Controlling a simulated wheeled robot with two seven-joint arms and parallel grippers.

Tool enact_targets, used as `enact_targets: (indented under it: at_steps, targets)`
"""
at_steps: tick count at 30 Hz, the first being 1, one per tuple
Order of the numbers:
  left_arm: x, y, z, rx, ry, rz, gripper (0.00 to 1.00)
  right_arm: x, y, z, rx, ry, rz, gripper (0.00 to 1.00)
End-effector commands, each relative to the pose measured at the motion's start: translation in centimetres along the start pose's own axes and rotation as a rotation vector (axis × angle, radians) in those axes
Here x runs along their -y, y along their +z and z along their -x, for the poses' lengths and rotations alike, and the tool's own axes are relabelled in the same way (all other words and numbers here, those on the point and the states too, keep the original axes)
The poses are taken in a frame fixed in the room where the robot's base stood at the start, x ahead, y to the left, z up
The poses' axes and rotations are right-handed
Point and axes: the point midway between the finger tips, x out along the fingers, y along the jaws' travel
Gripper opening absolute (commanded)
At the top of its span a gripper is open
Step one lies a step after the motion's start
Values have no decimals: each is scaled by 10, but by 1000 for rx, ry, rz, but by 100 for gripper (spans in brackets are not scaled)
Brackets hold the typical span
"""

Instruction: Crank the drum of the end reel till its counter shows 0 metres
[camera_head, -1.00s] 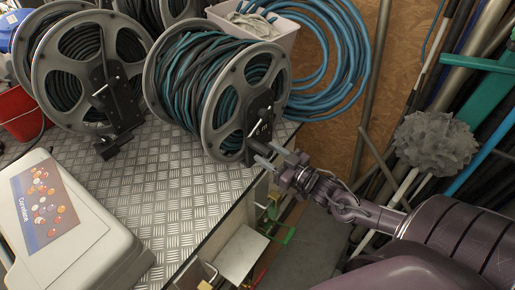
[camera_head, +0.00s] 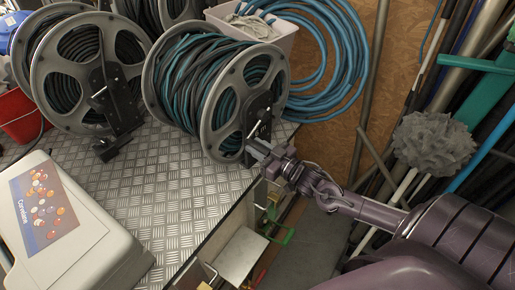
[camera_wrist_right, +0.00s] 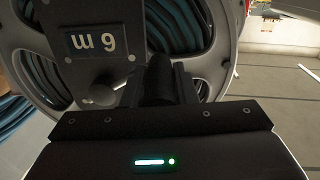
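The end reel (camera_head: 222,100), wound with teal and black hose, stands at the bench's right edge. Its black bracket carries a counter plate (camera_wrist_right: 95,42), upside down in the right wrist view, which reads 6 m. A dark crank handle (camera_wrist_right: 158,80) sticks out from the drum side towards my right gripper. My right gripper (camera_head: 262,152) is at the handle, with a finger on each side of it in the wrist view (camera_wrist_right: 158,95). The fingers look open around it; contact is hard to make out. My left gripper is not in view.
Another reel with black hose (camera_head: 82,75) stands to the left. A pale case (camera_head: 95,245) lies on the checker-plate bench (camera_head: 185,195). A bin (camera_head: 285,35) and a blue hose coil (camera_head: 350,60) are behind. Poles and pipes lean at the right.

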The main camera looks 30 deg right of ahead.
Motion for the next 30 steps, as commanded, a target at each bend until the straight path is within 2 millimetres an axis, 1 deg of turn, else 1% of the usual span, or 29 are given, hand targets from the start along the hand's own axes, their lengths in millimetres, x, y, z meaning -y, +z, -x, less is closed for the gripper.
enact_targets:
  at_steps: [1,2,3,10,14,20,30]
  targets:
    - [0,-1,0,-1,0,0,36,4,2,0,4,-8,-6,5]
    - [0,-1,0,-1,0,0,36,5,2,0,4,-9,-6,1]
    - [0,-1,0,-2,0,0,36,5,2,0,4,-9,-7,0]
    - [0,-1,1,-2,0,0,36,8,2,1,5,-14,-15,0]
    - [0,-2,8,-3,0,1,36,10,-2,1,5,-15,-44,0]
    - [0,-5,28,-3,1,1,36,14,-14,1,5,-14,-142,0]
    - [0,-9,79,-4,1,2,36,18,-45,0,4,-12,-440,0]
